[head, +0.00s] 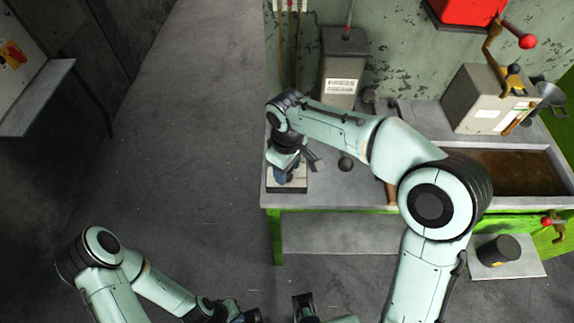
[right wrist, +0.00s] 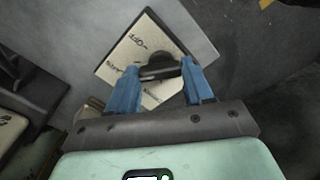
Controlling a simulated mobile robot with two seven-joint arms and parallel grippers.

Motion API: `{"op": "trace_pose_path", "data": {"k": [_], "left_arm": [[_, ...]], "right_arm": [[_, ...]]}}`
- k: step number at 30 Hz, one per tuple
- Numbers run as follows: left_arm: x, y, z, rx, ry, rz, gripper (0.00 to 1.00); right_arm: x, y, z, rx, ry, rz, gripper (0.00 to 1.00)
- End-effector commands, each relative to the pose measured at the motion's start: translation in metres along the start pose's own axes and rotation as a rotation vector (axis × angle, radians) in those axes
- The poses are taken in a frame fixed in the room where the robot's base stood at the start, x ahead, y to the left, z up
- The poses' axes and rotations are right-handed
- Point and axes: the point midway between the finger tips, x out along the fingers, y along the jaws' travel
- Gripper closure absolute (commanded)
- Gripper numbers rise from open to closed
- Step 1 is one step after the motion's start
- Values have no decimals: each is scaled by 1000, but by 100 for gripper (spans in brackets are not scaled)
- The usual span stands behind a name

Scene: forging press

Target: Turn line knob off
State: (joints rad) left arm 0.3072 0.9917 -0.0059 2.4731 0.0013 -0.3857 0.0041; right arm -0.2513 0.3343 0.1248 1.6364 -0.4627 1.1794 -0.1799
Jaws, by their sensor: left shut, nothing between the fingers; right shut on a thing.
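The line knob (right wrist: 160,66) is a dark knob with a bar-shaped grip, on a pale square plate (right wrist: 125,55) with printed labels, one reading like "OFF". My right gripper (right wrist: 162,80) has its blue fingers on either side of the bar, shut on it. In the head view my right gripper (head: 287,172) points down at the plate (head: 293,186) on the bench's left front corner and hides the knob. Which label the knob points to is not clear. My left arm shows at the lower left of the head view; its fingers are not visible.
The bench (head: 340,188) carries a grey labelled box (head: 341,75), a small dark ball-ended lever (head: 345,163) and a grey machine with a crank (head: 485,98). A brown-filled tray (head: 515,170) is at the right. The floor (head: 190,150) left of the bench is clear.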

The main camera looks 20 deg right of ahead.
Motion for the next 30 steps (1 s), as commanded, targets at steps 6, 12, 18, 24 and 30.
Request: {"op": "trace_pose_path", "data": {"k": [6, 12, 18, 24, 30], "left_arm": [[-3, 1, 0, 0, 1, 0, 100], [-5, 2, -1, 1, 2, 1, 100], [-6, 2, -1, 1, 2, 1, 100], [-6, 3, -1, 1, 3, 1, 100], [-7, 3, -1, 1, 3, 1, 100]], "right_arm": [[-2, 0, 0, 204, 5, 2, 79], [-2, 0, 0, 393, 6, 2, 79], [-2, 0, 0, 581, 6, 1, 79], [-2, 0, 0, 748, 6, 1, 79], [-2, 0, 1, 876, 7, 1, 79]]}}
